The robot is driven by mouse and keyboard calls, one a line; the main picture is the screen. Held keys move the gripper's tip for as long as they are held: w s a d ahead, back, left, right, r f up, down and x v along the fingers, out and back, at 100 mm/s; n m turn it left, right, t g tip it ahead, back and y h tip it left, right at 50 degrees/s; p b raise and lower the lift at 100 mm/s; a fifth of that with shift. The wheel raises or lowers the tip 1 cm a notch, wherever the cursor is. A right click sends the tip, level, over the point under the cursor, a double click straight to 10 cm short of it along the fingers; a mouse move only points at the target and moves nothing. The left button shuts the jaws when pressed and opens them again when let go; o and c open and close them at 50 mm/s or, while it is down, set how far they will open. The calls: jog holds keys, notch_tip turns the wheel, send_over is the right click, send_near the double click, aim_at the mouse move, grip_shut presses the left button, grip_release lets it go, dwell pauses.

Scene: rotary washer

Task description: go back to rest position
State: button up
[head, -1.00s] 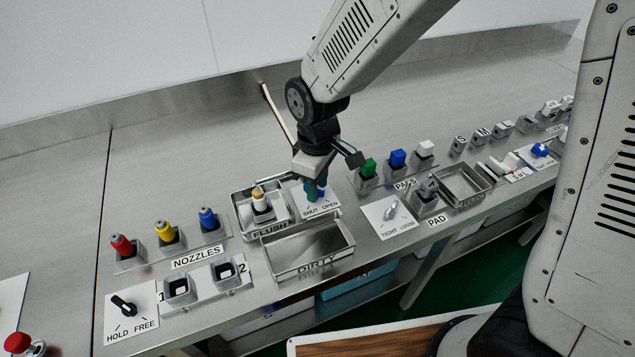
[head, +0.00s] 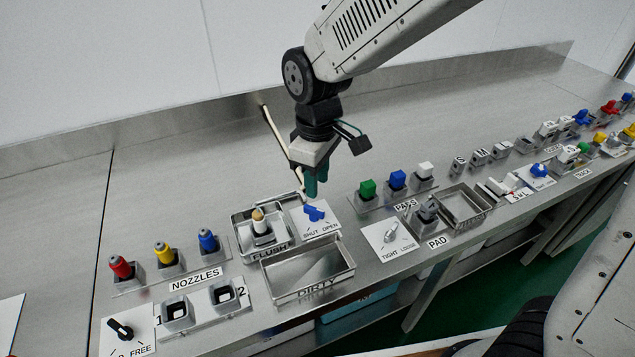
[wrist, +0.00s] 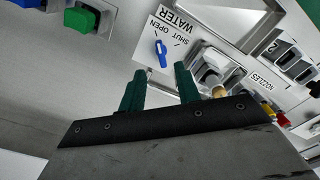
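My gripper (head: 313,182) hangs above the back of the SHUT/OPEN plate in the head view, clear of the blue water handle (head: 314,213). In the wrist view my gripper (wrist: 161,76) has its two green fingers apart with nothing between them. The blue handle (wrist: 161,48) shows beyond the fingertips there, on its white plate marked WATER, SHUT and OPEN. No object is held.
The FLUSH holder with a tan-tipped nozzle (head: 259,222) stands left of the plate, and the DIRTY tray (head: 310,275) in front. Red, yellow and blue nozzles stand at left, coloured pads (head: 397,180) at right. Bare counter (head: 230,150) lies behind.

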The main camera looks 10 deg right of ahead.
dwell(0.3)
jog(key=shift+s+d+m, duration=0.1)
jog(key=shift+s+m, duration=0.05)
jog(key=shift+m, duration=0.15)
jog(key=s+d+r+m, duration=0.5)
jog(key=s+d, duration=0.4)
jog(key=d, duration=0.1)
jog(key=s+d+r+m+t, duration=0.1)
jog(key=s+d+r+m, duration=0.4)
jog(key=s+d, duration=0.5)
jog(key=shift+r+m, duration=0.4)
jog(key=shift+r, duration=0.25)
